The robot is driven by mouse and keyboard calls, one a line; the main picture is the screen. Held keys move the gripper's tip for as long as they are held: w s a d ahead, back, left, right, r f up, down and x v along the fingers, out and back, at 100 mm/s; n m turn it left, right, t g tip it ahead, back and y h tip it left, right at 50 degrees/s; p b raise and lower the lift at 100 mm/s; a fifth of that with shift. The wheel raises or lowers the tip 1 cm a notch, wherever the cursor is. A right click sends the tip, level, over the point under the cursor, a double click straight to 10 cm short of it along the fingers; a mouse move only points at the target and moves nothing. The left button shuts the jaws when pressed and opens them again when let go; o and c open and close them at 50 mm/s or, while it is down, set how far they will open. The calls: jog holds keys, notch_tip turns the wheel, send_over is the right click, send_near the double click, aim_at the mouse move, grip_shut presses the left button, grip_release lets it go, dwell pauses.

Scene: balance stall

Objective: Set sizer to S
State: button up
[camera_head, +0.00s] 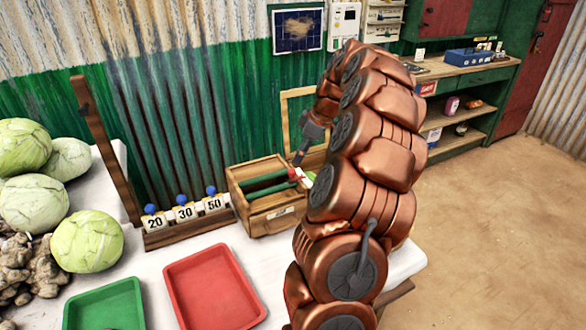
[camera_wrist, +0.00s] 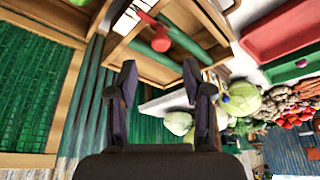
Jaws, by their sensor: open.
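The sizer appears to be the wooden box (camera_head: 255,190) on the white table, with green bars (camera_head: 265,181) across its open top and a red knob (camera_head: 294,174) at its right end. Its front bears a small white label, too small to read. In the wrist view the box (camera_wrist: 180,72) lies ahead of my gripper, with the green bar and the red knob (camera_wrist: 183,42) at its upper part. My gripper (camera_wrist: 159,70) is open and empty; its fingers point at the box. In the head view my gripper is just above the knob, and my arm hides the box's right side.
A wooden rack with number tags (camera_head: 185,212) 20, 30 and 50 stands left of the box. A red tray (camera_head: 213,287) and a green tray (camera_head: 105,306) lie in front. Cabbages (camera_head: 88,241) fill the left. A wooden frame (camera_head: 300,112) stands behind the box.

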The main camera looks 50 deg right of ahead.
aim_at(292, 170)
jog(key=p+x, duration=0.1)
jog(key=x, duration=0.5)
jog(key=shift+w+a+f, duration=0.1)
jog(key=shift+f, duration=0.2)
grip_shut()
dwell(0.4)
